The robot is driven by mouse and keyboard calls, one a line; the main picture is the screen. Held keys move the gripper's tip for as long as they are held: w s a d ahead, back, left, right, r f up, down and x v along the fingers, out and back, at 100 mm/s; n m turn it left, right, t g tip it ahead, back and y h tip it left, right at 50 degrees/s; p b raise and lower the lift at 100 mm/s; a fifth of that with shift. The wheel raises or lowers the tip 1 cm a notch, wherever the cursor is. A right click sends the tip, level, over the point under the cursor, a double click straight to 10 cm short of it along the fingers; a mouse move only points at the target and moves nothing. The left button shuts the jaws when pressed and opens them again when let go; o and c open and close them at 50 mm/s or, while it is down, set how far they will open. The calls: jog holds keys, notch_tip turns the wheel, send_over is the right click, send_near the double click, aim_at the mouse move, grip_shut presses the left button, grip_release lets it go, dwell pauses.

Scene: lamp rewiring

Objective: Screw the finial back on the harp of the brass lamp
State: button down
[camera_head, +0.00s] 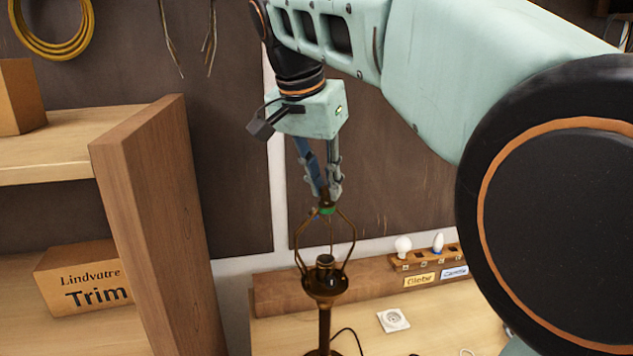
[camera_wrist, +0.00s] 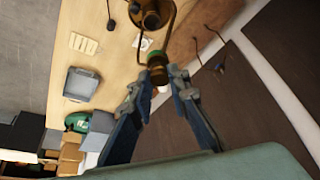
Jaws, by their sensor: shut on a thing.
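The brass lamp (camera_head: 324,285) stands upright on the bench in the head view, its harp (camera_head: 351,237) rising around the socket (camera_head: 325,262). My gripper (camera_head: 327,192) points down over the harp's top and is shut on the small brass finial (camera_wrist: 158,75). A green band shows at the harp's top, just below the fingertips. In the wrist view the finial sits between my fingertips (camera_wrist: 160,84), in line with the harp (camera_wrist: 169,18) and seemingly touching its top. I cannot tell whether the threads are engaged. The fingers partly hide the finial in the head view.
A wooden rack (camera_head: 427,259) with bulbs stands behind the lamp at right. A white socket plate (camera_head: 393,320) lies on the bench. A tall wooden shelf side (camera_head: 160,220) stands left, with a Trim box (camera_head: 85,280). The wrist view shows a grey tray (camera_wrist: 82,83).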

jog(key=m+h, duration=0.1)
jog(key=m, duration=0.2)
jog(key=m+g, duration=0.1)
jog(key=m, duration=0.2)
jog(key=shift+w+a+g+h, duration=0.15)
jog(key=shift+g+h, duration=0.15)
jog(key=shift+h, duration=0.1)
jog(key=shift+r, duration=0.1)
jog(key=c, duration=1.8)
grip_release()
jog(key=shift+o, duration=0.2)
